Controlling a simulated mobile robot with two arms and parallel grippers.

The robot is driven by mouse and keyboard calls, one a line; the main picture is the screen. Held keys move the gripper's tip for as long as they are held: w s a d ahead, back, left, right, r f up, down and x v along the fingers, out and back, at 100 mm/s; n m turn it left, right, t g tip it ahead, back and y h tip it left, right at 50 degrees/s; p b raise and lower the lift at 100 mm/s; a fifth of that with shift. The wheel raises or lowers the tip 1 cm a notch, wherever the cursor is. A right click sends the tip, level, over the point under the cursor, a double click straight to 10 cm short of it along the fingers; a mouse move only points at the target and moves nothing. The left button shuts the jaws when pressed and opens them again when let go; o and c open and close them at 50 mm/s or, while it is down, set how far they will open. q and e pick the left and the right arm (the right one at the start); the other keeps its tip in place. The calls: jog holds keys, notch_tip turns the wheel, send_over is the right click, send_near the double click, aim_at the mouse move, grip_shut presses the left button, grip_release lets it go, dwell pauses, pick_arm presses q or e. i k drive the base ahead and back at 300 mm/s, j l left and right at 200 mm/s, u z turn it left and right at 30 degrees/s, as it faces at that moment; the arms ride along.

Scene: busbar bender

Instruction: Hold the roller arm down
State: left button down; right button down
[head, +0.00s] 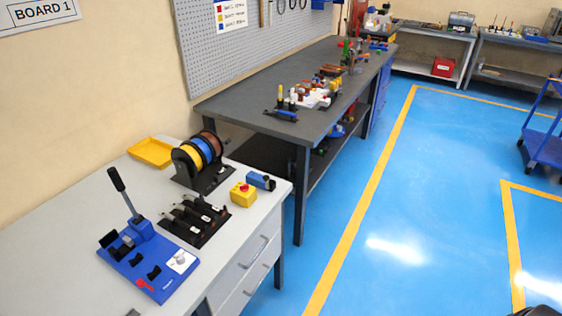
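A blue bender (150,262) stands on the near white bench at the lower left. Its roller arm (126,195), a metal lever with a black grip, points up and leans to the left. Black blocks, a red piece and a white dial sit on its blue base. Neither of my grippers can be made out in the head view, and nothing is seen touching the lever. A dark shape is cut off at the bottom right corner, and I cannot tell what it is.
Beside the bender are a black tool rack (195,220), wire spools (198,155), a yellow tray (151,152), a yellow box with a red button (243,194) and a blue device (262,181). A dark cluttered workbench (240,105) stands behind.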

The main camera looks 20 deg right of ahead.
aim_at(266, 177)
jog(key=i+l, duration=0.15)
jog(key=l, duration=0.3)
jog(key=i+l, duration=0.1)
jog(key=l, duration=0.3)
jog(key=i+l, duration=0.15)
jog(key=l, duration=0.3)
jog(key=i+l, duration=0.1)
jog(key=l, duration=0.3)
jog(key=i+l+u, duration=0.1)
jog(key=l, duration=0.35)
jog(key=i+l, duration=0.15)
jog(key=l, duration=0.3)
jog(key=i+l, duration=0.1)
jog(key=l, duration=0.3)
jog(key=i+l, duration=0.1)
jog(key=l, duration=0.35)
